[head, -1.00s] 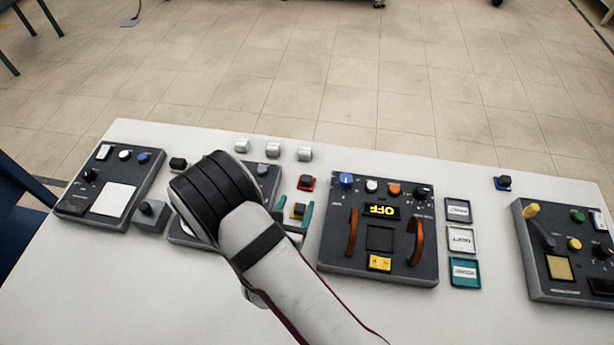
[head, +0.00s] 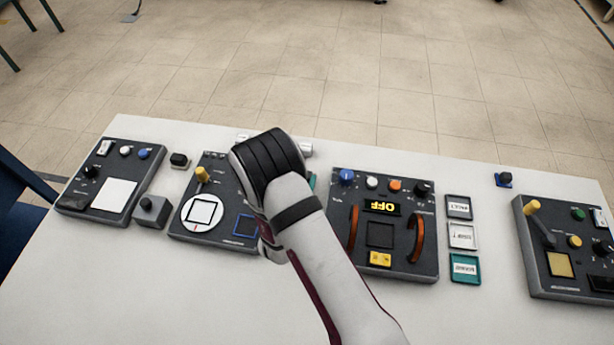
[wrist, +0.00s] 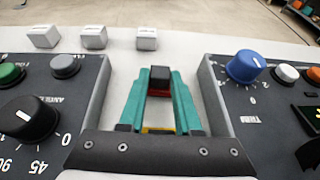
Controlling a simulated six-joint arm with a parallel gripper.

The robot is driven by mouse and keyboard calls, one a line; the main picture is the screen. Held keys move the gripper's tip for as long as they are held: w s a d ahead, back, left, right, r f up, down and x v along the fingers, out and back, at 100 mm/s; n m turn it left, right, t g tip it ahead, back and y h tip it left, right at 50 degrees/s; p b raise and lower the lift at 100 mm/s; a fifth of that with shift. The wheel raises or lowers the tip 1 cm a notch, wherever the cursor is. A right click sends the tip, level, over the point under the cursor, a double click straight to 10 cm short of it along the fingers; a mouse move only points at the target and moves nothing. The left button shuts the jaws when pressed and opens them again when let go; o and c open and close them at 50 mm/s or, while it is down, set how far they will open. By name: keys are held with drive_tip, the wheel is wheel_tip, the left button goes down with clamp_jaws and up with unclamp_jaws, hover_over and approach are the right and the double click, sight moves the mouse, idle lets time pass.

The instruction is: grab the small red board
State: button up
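The small red board (wrist: 160,93) carries a black block on top and shows in the wrist view, upright on the white table. My gripper (wrist: 158,76) has two teal fingers, spread open and pointing at it. The red board appears between or just beyond the fingertips; I cannot tell whether they touch it. In the head view my arm hides the red board, and only a bit of one teal finger of my gripper (head: 311,181) shows.
A yellow piece (wrist: 158,131) shows low between the fingers. Dark control panels stand at left (head: 222,165) and right (head: 338,190) of the gap. Several light blocks (wrist: 93,38) sit behind. Labelled tiles (head: 463,236) lie farther right.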

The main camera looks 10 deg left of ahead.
clamp_jaws()
drive_tip(key=shift+r, duration=0.1)
